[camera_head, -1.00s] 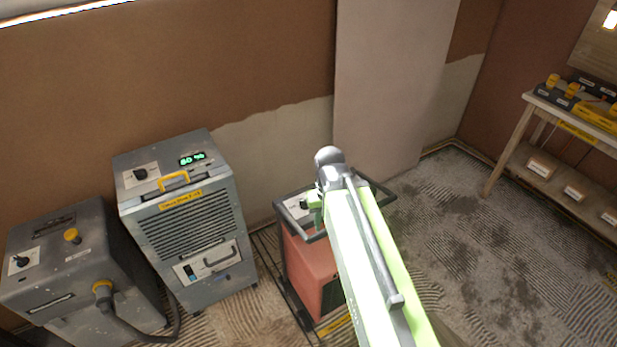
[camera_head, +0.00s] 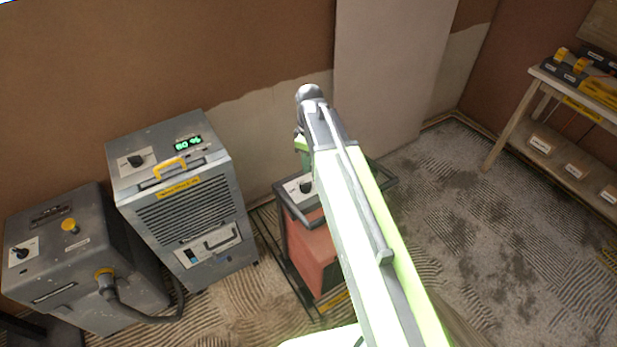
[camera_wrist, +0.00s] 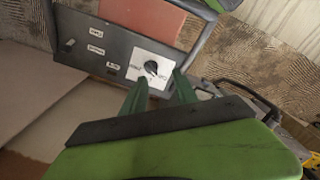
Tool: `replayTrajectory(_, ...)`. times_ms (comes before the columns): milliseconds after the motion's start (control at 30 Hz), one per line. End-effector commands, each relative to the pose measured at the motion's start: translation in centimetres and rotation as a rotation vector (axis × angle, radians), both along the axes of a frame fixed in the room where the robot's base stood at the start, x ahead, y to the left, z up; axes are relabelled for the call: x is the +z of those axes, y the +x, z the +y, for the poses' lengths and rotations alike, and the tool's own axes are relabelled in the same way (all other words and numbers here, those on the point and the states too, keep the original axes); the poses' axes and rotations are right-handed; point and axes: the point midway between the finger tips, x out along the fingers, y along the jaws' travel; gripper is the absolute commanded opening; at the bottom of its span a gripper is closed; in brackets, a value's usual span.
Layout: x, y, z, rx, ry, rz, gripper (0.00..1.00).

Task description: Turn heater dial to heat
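The heater (camera_head: 309,250) is a red box in a dark tubular frame, partly hidden behind my arm in the head view. Its black dial (camera_head: 306,187) sits on a white plate on the top panel. In the wrist view the dial (camera_wrist: 151,67) is on its white plate (camera_wrist: 165,61) in the grey panel; the small lettering and exact pointer direction are unclear. My gripper (camera_wrist: 160,82) has two green fingers spread apart with nothing between them. The fingers point toward the dial and appear short of it. In the head view my arm mostly hides the fingers.
A grey dehumidifier (camera_head: 184,220) with a green display stands left of the heater. A grey machine (camera_head: 75,262) with a hose is farther left. A wooden bench (camera_head: 545,78) with tools stands at right. The heater's tubular frame (camera_wrist: 203,42) rises beside the panel. Open floor lies right.

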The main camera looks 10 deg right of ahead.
Motion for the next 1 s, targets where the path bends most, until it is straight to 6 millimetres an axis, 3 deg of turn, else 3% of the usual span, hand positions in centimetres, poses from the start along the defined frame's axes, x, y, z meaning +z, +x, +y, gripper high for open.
replayTrajectory(33, 0.9, 2.1, -0.2, 0.114, 0.000, 0.000, 0.35)
replayTrajectory(167, 1.4, 4.2, -0.5, 0.360, 0.000, 0.000, 0.35)
replayTrajectory(467, 0.9, 4.6, -0.6, 0.447, 0.000, 0.000, 0.35)
replayTrajectory(667, -1.6, 4.5, -0.7, 0.445, 0.000, 0.000, 0.35)
replayTrajectory(1000, -8.5, 4.5, -0.7, 0.443, 0.000, 0.000, 0.35)
